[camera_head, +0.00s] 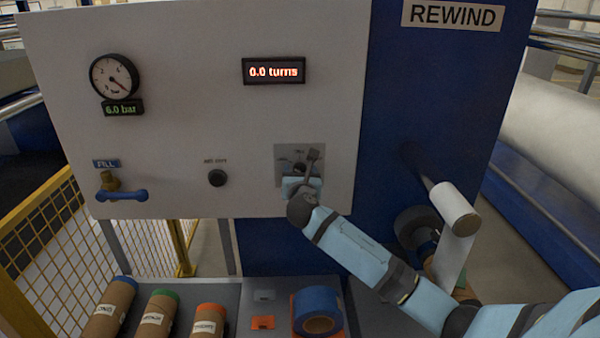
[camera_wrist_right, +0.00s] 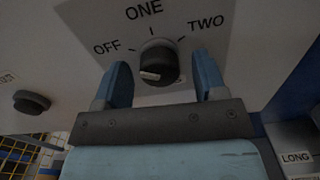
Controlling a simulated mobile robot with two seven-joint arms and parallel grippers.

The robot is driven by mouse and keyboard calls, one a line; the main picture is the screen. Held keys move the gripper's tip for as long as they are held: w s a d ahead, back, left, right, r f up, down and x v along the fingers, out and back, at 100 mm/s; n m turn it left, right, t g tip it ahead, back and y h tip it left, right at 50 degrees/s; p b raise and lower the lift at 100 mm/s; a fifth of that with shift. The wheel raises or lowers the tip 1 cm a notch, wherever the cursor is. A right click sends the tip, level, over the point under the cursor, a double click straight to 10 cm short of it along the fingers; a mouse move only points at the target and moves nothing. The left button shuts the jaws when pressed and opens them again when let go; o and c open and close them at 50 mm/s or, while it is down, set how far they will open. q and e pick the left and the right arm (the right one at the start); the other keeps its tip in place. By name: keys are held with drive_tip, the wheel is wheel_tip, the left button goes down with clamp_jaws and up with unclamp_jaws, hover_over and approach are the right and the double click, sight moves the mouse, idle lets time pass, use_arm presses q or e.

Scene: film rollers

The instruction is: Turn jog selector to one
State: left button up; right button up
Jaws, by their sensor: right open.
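The jog selector (camera_wrist_right: 158,62) is a black round knob on a grey plate marked OFF, ONE and TWO in the right wrist view. Its white pointer mark lies on the lower left of the knob face, on the OFF side; ONE is above it. My right gripper (camera_wrist_right: 160,85) is open, with one blue finger on each side of the knob; I cannot tell whether they touch it. In the head view my right gripper (camera_head: 306,167) is at the selector plate (camera_head: 284,153) and largely hides the knob. My left gripper is out of view.
A black button (camera_head: 217,178) sits left of the selector, and a blue-handled valve (camera_head: 122,195) farther left. The display (camera_head: 274,71) reads 0.0 turns. A crank handle (camera_head: 455,210) sticks out right. Labelled rolls and blue tape (camera_head: 318,305) lie on the shelf below.

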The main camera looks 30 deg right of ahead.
drive_tip(key=c, duration=0.9)
drive_tip(key=shift+a+m+b, duration=0.1)
drive_tip(key=shift+m+b, duration=1)
drive_tip(key=shift+m, duration=4.8)
